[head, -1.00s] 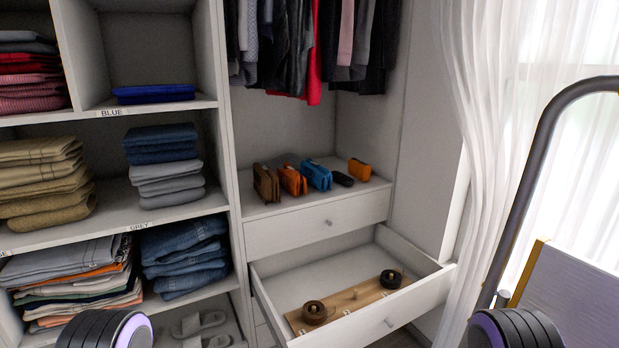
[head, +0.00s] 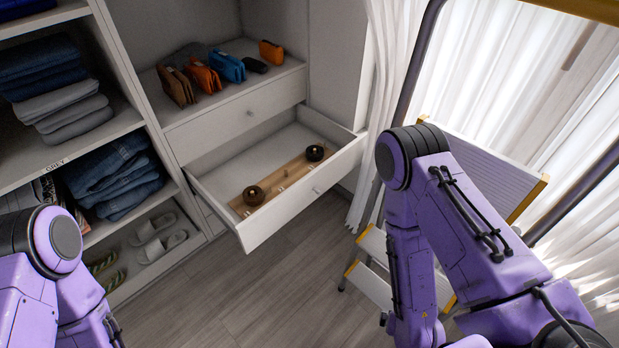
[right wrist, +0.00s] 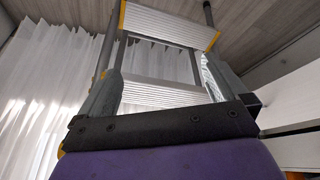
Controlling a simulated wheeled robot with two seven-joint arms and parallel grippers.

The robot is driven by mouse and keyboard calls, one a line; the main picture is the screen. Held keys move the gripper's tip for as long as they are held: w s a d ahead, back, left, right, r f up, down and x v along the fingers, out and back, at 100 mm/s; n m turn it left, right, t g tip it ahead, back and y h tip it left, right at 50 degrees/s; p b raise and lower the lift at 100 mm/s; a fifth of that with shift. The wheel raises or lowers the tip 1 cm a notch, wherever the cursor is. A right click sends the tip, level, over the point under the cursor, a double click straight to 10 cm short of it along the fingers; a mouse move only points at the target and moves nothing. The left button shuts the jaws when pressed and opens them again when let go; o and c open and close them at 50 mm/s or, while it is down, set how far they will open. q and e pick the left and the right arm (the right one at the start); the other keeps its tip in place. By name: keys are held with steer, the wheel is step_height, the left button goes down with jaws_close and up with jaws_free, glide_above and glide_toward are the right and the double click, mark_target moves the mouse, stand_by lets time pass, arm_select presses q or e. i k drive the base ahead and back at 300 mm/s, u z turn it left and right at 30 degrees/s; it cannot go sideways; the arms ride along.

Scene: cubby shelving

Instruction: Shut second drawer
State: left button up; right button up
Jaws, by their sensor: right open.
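The second drawer (head: 316,189) is white and pulled well out below the shut top drawer (head: 235,113). Inside it, a wooden strip with pegs carries two dark rolled items, one near each end (head: 253,195) (head: 315,152). My right gripper (right wrist: 163,88) shows in the right wrist view with its two grey fingers spread apart and nothing between them. It is not seen in the head view, where only my arm links show. The drawer front is not clearly seen in the right wrist view. My left gripper is out of view.
A stepladder (head: 490,165) stands right of the drawer by white curtains (head: 375,110). Several coloured pouches (head: 228,67) sit above the top drawer. Shelves with folded clothes (head: 110,180) and sandals (head: 158,240) are at left. The wood floor (head: 240,295) before the drawer is clear.

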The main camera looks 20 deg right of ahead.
mark_target(278, 162)
steer(key=u, duration=2.5)
steer(key=i, duration=0.4)
steer(key=z, duration=2.35)
